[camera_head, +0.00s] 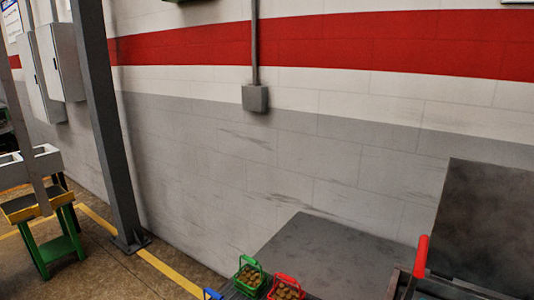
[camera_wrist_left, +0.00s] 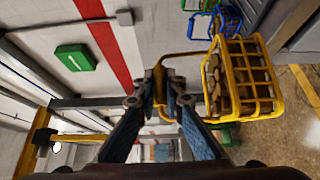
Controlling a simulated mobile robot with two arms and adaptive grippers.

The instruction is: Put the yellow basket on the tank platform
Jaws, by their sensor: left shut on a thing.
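The yellow basket (camera_wrist_left: 243,78) fills the right part of the left wrist view. It is an open wire-like crate with brownish pieces inside, and the picture is turned on its side. My left gripper (camera_wrist_left: 160,88) is shut on its yellow handle. Neither this gripper nor the yellow basket shows in the head view. A flat grey platform (camera_head: 335,255) shows low in the head view; I cannot tell whether it is the tank platform. My right gripper is in neither view.
A green basket (camera_head: 250,275), a red basket (camera_head: 286,287) and part of a blue basket (camera_head: 212,294) stand along the platform's front left side. A red handle (camera_head: 421,256) rises at right. A grey post (camera_head: 103,125) and green stand (camera_head: 60,240) are at left. The platform's middle is bare.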

